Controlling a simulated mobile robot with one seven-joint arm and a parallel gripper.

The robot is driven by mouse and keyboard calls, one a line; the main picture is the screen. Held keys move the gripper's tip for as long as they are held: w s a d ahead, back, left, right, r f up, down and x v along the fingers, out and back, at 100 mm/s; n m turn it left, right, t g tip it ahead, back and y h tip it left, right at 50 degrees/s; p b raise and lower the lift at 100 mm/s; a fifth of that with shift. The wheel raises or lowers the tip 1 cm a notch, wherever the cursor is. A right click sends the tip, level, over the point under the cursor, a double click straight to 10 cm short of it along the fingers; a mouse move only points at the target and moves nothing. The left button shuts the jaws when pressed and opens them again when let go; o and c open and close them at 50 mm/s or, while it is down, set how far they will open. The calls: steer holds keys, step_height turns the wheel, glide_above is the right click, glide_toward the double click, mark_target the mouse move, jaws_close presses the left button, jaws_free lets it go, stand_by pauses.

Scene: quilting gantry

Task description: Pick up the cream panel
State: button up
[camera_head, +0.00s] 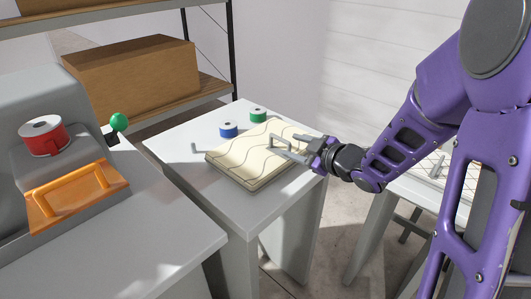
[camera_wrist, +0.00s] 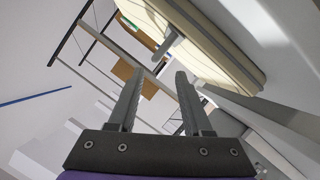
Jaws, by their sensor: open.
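The cream panel (camera_head: 238,158) lies flat on a white table. It is a thick cream slab with dark wavy lines and a grey handle (camera_head: 274,140) standing on its top. My gripper (camera_head: 287,146) is open and empty at the panel's right side, with its fingers pointing left toward the handle. In the wrist view the panel (camera_wrist: 215,40) fills the upper right, and its handle (camera_wrist: 168,46) shows beyond the fingertips (camera_wrist: 157,74). The handle does not appear to be between the fingers there. Whether a finger touches the panel cannot be told.
On the white table (camera_head: 205,182), a blue spool (camera_head: 228,130), a green spool (camera_head: 258,115) and a small grey peg (camera_head: 194,148) stand near the panel. At left are a red spool (camera_head: 43,138), an orange handled panel (camera_head: 75,196) and a green-knobbed lever (camera_head: 118,123). A box (camera_head: 130,75) sits on shelving behind.

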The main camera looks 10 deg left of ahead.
mark_target(285, 141)
steer(key=x, duration=0.7)
steer(key=shift+w+d+b, duration=0.15)
steer(key=shift+w+b, duration=0.15)
steer(key=shift+w, duration=0.2)
jaws_close()
stand_by(1.0)
